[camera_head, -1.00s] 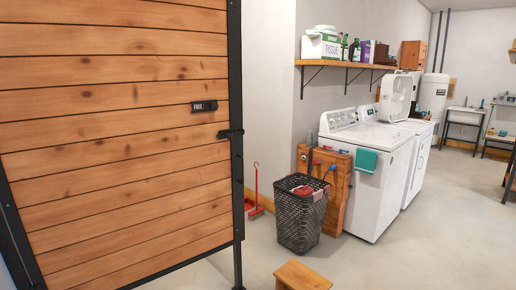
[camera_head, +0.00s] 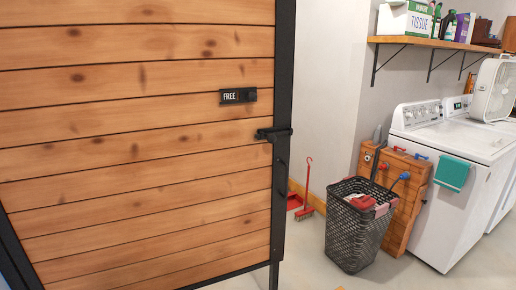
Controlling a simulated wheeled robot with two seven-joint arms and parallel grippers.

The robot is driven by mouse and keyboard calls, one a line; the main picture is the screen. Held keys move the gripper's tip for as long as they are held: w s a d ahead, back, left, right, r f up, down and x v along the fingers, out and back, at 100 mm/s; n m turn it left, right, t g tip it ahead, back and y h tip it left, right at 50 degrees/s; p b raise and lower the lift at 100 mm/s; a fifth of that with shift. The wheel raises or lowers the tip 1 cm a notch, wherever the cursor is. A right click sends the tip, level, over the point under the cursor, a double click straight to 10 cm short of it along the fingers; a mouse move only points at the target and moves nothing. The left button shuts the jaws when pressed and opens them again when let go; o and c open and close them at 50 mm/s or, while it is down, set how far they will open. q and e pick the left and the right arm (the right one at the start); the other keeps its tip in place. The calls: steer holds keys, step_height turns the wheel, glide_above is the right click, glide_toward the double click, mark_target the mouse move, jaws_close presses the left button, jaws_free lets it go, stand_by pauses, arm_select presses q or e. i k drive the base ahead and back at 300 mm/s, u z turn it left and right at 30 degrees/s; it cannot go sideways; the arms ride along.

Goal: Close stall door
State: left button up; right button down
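The stall door (camera_head: 140,150) fills the left half of the head view. It is made of horizontal wooden planks in a black metal frame. A black latch handle (camera_head: 273,134) sits at its right edge. A small black sign reading "FREE" (camera_head: 238,96) is fixed above and left of the latch. The floor and wall show past the door's right edge. The stall opening and the hinges cannot be made out. Neither of my grippers is in view.
A black laundry basket (camera_head: 355,230) stands right of the door, beside a wooden crate (camera_head: 402,205). White washing machines (camera_head: 455,205) stand farther right. A red broom and dustpan (camera_head: 305,205) are by the wall. A shelf (camera_head: 435,43) hangs above. Some bare floor shows between door and basket.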

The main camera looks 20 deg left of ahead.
mark_target(131, 159)
steer(key=u, duration=0.65)
steer(key=i, duration=0.85)
steer(key=u, duration=0.8)
